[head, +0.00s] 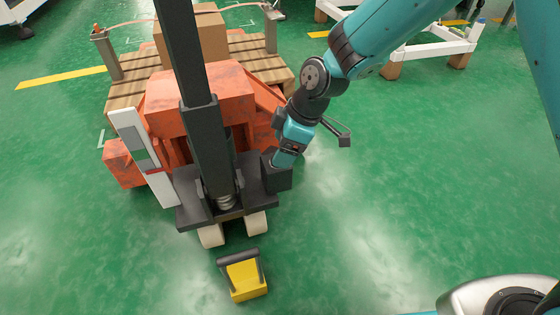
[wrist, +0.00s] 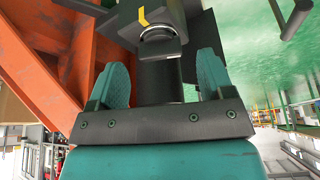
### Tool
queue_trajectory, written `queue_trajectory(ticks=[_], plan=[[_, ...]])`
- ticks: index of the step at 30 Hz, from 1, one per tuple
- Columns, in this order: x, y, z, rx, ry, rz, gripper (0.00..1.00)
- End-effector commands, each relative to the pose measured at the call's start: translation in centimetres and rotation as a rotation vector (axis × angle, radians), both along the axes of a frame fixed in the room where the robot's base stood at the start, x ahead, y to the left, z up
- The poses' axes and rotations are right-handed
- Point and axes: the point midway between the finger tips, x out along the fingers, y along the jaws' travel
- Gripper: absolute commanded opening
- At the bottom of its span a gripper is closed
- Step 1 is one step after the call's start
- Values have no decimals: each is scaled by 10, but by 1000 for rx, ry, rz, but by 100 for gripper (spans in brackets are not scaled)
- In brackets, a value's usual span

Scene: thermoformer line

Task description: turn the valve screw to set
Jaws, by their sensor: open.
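In the wrist view, my gripper (wrist: 161,78) is open, with one teal finger on each side of a dark round part with a bright metal ring (wrist: 158,35), which looks like the valve screw. The part sits on a dark block (wrist: 185,12) with a yellow angled mark beside it. The fingers stand apart from each other; I cannot tell whether they touch the part. In the head view, my gripper (head: 286,158) is at the black block (head: 277,179) on the right side of the orange pallet truck (head: 200,88). The fingertips and the screw are hidden there.
A dark mast (head: 205,130) rises from the truck. A yellow pedal-like part (head: 244,278) is in front of the truck. A wooden pallet with a carton (head: 197,35) is behind. White frames (head: 425,42) stand at upper right. Green floor on the right is clear.

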Motion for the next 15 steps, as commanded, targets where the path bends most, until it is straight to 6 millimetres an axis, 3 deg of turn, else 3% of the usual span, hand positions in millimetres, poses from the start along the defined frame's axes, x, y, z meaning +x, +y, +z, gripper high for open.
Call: queue_trajectory(ticks=[1, 5, 15], plan=[[0, 3, -11, 0, 0, 1, 74], [1, 8, -20, 0, 0, 0, 74], [1, 10, -22, 0, 0, -1, 74]])
